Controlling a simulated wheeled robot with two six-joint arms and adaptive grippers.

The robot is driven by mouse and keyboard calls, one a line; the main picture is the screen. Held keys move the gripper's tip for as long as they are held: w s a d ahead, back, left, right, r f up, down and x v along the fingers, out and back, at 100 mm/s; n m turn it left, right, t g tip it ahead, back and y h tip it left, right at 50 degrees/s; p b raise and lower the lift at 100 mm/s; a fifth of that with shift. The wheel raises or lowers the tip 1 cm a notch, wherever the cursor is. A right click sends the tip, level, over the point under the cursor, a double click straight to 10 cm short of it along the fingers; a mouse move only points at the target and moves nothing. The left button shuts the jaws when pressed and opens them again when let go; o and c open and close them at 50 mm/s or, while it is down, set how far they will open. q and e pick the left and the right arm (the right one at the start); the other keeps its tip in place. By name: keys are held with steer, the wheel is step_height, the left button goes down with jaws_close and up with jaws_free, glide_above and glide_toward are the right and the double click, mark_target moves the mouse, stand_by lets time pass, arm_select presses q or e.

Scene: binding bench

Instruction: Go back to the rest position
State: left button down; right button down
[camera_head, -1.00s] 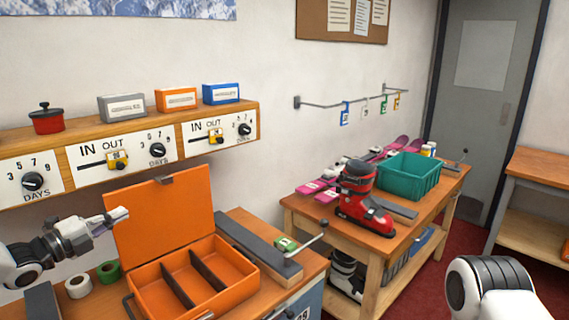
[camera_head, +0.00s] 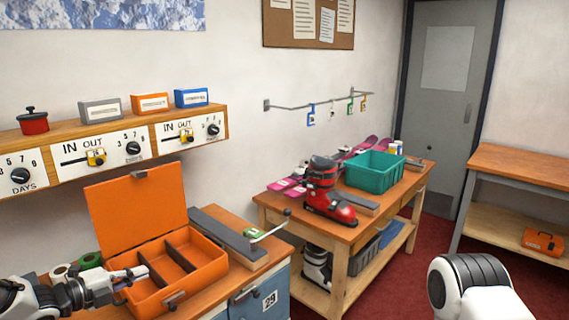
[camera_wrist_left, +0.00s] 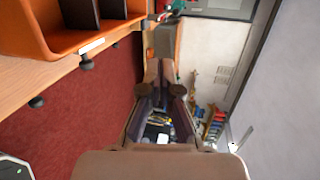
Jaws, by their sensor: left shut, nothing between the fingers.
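My left gripper (camera_head: 143,272) is shut and empty in the head view, in front of the open orange case (camera_head: 205,262) at the lower left. It overlaps the case's left part in the picture; I cannot tell whether they touch. In the left wrist view the left gripper's fingers (camera_wrist_left: 160,92) show in the middle, with the orange case (camera_wrist_left: 30,35) at the upper left. A white and black part of my right arm shows at the lower right of the head view; its gripper is out of frame.
A red ski boot (camera_head: 325,195) and a teal crate (camera_head: 372,172) stand on the middle bench. A dark bar (camera_head: 222,232) lies beside the case. A wall shelf (camera_head: 130,140) with dials runs above the case. Red floor (camera_head: 400,270) is clear between the benches.

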arm_select(q)
steer(key=s+d+f+n+g+y, duration=0.1)
steer(key=s+d+f+n+g, duration=0.15)
steer(key=s+d+f, duration=0.4)
steer(key=s+d+f+n+g+y, duration=0.1)
steer(key=s+d+f+n+g, duration=0.2)
steer(key=f, duration=0.6)
steer(key=s+d+f+n+g, duration=0.1)
steer(key=s+d+f+n, duration=0.1)
steer(key=s+d+f, duration=0.35)
steer(key=s+a+f+n+g+y, duration=0.1)
steer(key=s+f+n+g+y, duration=0.1)
steer(key=s+n, duration=0.4)
steer(key=s+a+f+n+g+y, duration=0.2)
steer(key=s+n, duration=0.4)
steer(key=s, duration=0.4)
steer(key=s+a+f+n+g+y, duration=0.2)
steer(key=s+f+n+y, duration=0.1)
steer(key=s+n, duration=0.4)
steer(key=shift+s+a+f, duration=0.15)
steer(key=shift+s+f, duration=0.45)
steer(key=shift+s, duration=0.3)
